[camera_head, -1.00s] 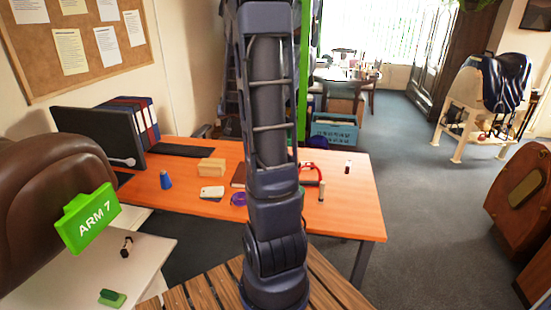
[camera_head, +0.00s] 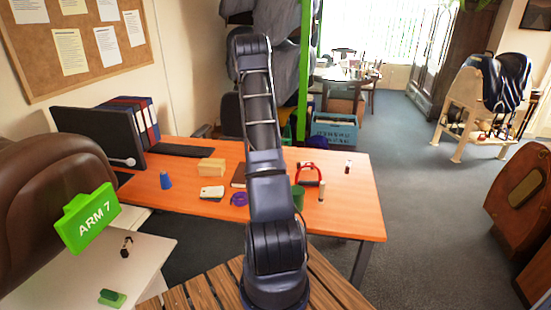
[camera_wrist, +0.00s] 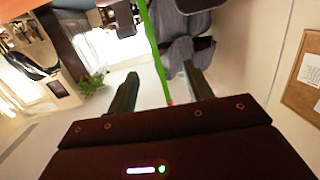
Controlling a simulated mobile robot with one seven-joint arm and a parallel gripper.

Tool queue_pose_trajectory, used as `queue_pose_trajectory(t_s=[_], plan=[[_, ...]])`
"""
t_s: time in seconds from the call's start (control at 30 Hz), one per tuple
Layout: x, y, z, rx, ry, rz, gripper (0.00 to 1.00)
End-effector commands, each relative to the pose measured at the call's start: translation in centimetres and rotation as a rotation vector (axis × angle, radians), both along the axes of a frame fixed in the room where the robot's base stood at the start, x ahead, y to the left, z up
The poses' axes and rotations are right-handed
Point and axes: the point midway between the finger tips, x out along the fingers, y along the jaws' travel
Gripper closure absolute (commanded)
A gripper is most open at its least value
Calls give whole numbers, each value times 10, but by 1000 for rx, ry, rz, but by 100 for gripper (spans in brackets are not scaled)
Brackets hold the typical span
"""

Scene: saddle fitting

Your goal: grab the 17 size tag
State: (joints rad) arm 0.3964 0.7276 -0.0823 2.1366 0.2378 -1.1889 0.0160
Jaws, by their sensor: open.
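I cannot make out a tag marked 17 in either view. My gripper (camera_wrist: 160,70) shows in the wrist view with its two dark fingers spread apart and nothing between them. Beyond the fingers are a green post (camera_wrist: 156,50) and grey hanging cloth (camera_wrist: 185,50). In the head view my arm rises from the slatted wooden surface and bends over at its top; the gripper itself is hidden there.
An orange desk (camera_head: 345,205) holds a wooden block (camera_head: 211,167), a white card-like item (camera_head: 211,192), a purple ring (camera_head: 239,199), a red-handled thing (camera_head: 308,175) and a green cylinder (camera_head: 298,197). A saddle (camera_head: 503,80) stands on a rack at right.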

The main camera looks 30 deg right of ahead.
Motion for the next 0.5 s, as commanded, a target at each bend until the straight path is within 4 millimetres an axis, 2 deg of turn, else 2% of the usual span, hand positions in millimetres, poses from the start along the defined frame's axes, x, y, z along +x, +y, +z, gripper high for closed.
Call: queue_pose_trajectory(t_s=[0.03,0.2,0.37,0.5], plan=[[-4,-8,-15,-16,-7,-14,49],[-13,-24,-39,-66,-42,-44,49],[-16,-31,-47,-84,-55,-55,49],[-6,-42,-47,-87,-60,-56,49]])
